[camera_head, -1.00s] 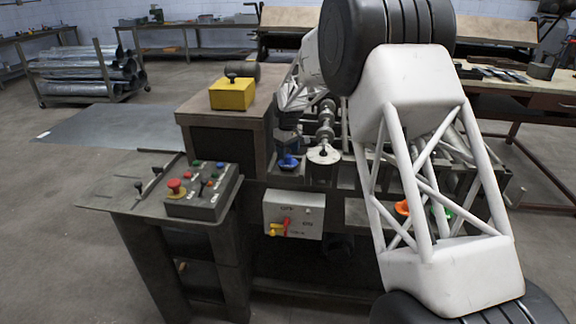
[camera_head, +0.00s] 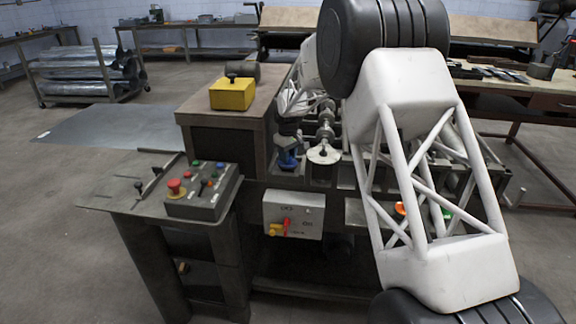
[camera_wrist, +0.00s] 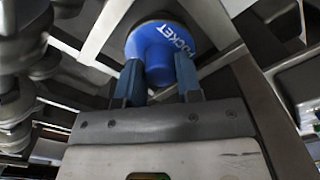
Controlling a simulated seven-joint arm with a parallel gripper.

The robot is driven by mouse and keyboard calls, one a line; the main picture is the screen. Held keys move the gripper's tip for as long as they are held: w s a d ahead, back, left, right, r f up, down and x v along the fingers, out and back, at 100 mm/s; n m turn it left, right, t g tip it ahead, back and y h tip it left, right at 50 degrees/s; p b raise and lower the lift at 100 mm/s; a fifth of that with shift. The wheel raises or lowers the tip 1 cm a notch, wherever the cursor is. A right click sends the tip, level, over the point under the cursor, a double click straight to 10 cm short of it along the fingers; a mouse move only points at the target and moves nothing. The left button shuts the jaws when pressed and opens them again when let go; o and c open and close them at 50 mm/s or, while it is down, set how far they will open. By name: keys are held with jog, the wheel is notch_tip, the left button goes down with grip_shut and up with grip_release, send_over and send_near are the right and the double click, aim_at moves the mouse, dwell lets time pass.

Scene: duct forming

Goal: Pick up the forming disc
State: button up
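The forming disc, a blue round part with a raised knob and white lettering ending in "OCKET", shows in the wrist view (camera_wrist: 160,50) and in the head view (camera_head: 288,160). It sits at the machine, left of a round grey-white cap. My gripper is over it, with its two blue-grey fingers (camera_wrist: 160,82) on either side of the knob. The fingers look close to the knob's sides, but whether they press on it cannot be told. My arm hides part of the machine to the right.
A yellow box (camera_head: 232,94) stands on the cabinet to the left. A control box (camera_head: 204,190) with a red button is at the front left. A grey-white cap (camera_head: 324,154) and shafts are close on the right of my gripper. Metal frame bars surround the disc.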

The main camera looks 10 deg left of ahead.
grip_shut()
jog(key=shift+r, duration=0.15)
notch_tip(320, 180, up, 10)
dwell(0.7)
dwell(0.5)
